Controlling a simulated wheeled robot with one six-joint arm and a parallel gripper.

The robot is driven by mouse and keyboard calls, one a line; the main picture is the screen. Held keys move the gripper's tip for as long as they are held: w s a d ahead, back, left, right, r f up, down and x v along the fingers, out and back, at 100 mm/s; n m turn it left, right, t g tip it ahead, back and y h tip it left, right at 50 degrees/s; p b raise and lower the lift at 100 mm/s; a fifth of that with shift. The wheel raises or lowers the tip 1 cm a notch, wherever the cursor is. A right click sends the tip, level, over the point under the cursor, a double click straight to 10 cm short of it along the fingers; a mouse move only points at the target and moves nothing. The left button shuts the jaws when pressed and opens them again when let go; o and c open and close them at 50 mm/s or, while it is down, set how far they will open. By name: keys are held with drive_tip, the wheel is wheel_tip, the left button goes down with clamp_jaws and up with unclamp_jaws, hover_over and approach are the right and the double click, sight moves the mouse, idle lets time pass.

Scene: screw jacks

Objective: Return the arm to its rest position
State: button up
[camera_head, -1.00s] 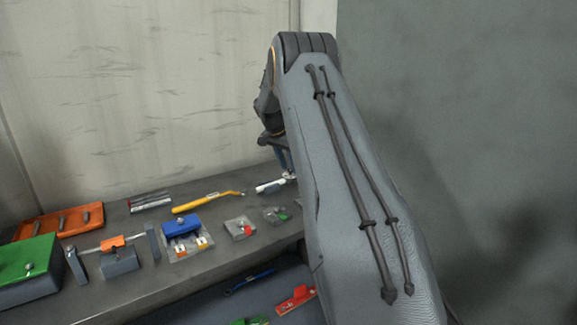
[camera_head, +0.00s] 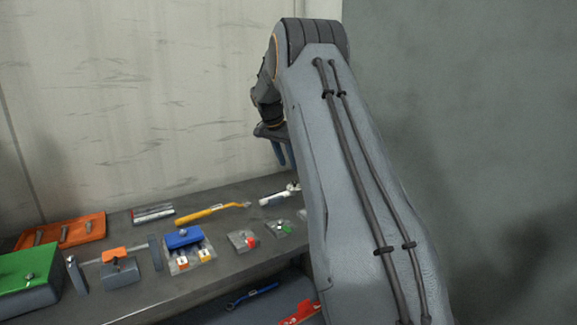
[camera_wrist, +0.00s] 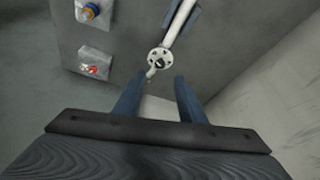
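My arm (camera_head: 350,180) rises from the lower right in the head view and bends down at its top. My gripper (camera_head: 281,153) hangs above the right part of the bench (camera_head: 120,290), with clear air under its blue fingers. In the wrist view my gripper (camera_wrist: 157,92) shows two blue fingers spread apart with nothing between them. A white tool with a round metal head (camera_wrist: 160,58) lies on the bench beyond the fingertips. It also shows in the head view as the white-handled tool (camera_head: 277,195). My forearm hides the bench's right end.
A yellow-handled tool (camera_head: 205,212), a blue jack (camera_head: 184,238), an orange tray (camera_head: 85,228) and a green block (camera_head: 25,268) stand on the bench. Small plates with red (camera_head: 251,242) and green (camera_head: 284,229) knobs lie near my arm. A wall rises behind the bench.

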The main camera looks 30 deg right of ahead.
idle(0.4)
drive_tip(key=s+a+f+n+y+p, duration=0.15)
drive_tip(key=s+a+n, duration=0.25)
drive_tip(key=s+a, duration=0.55)
drive_tip(key=s+a+f+n+y+p, duration=0.15)
drive_tip(key=s+a+n, duration=0.4)
drive_tip(key=a, duration=0.75)
drive_tip(key=s+a+f+n, duration=0.1)
drive_tip(key=s+a, duration=0.2)
drive_tip(key=s, duration=0.5)
drive_tip(key=s+a+f+n+y, duration=0.1)
drive_tip(key=s+a, duration=0.3)
drive_tip(key=s, duration=0.5)
drive_tip(key=s+a+f+n+g, duration=0.1)
drive_tip(key=s+a+f+n, duration=0.1)
drive_tip(key=s, duration=0.7)
drive_tip(key=shift+a+f+n, duration=0.4)
drive_tip(key=shift+a+n, duration=0.35)
drive_tip(key=shift+a, duration=0.5)
